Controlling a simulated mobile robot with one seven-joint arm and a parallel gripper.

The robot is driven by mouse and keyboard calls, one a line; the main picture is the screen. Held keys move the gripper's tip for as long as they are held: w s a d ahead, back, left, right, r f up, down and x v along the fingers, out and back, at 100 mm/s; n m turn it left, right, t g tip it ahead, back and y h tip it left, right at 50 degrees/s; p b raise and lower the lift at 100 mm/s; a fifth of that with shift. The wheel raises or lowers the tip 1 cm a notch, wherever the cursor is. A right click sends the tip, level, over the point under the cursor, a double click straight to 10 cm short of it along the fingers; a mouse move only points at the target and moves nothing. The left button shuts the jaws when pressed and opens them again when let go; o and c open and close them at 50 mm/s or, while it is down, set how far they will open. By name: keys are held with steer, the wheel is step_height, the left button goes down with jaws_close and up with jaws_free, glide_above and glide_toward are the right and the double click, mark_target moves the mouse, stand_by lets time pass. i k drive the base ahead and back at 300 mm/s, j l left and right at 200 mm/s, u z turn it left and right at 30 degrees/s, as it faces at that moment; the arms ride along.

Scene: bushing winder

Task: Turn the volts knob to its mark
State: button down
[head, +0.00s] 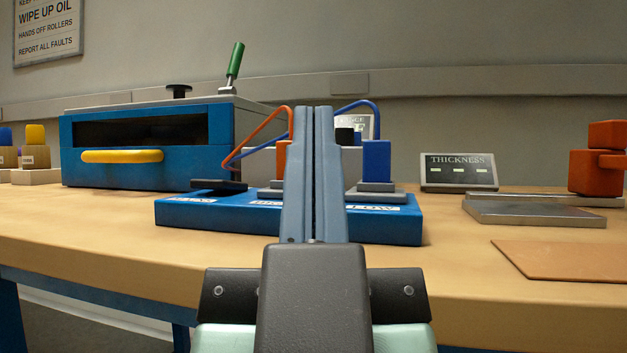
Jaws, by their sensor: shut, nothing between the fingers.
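My gripper (314,112) is in the middle of the head view, pointing away over the bench, its two long blue-grey fingers shut together with nothing between them. A grey housing (350,160) on or behind this base is mostly hidden by the fingers. A small black part (344,136) shows just right of the fingers, before a partly hidden sign (368,124). I cannot tell whether it is the volts knob, and I see no mark.
An orange block (282,160) and a blue block (376,162), with looping cables, flank the fingers. A blue oven-like box (190,165) with a yellow handle stands left. A thickness display (458,172), metal plate (530,213), red-orange device (597,172) and brown sheet (565,260) lie right.

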mark_target(344, 136)
steer(key=k+l+u, duration=0.15)
steer(key=l, duration=0.25)
steer(key=k+l+u, duration=0.35)
steer(key=k+l, duration=0.2)
steer(key=l, duration=0.2)
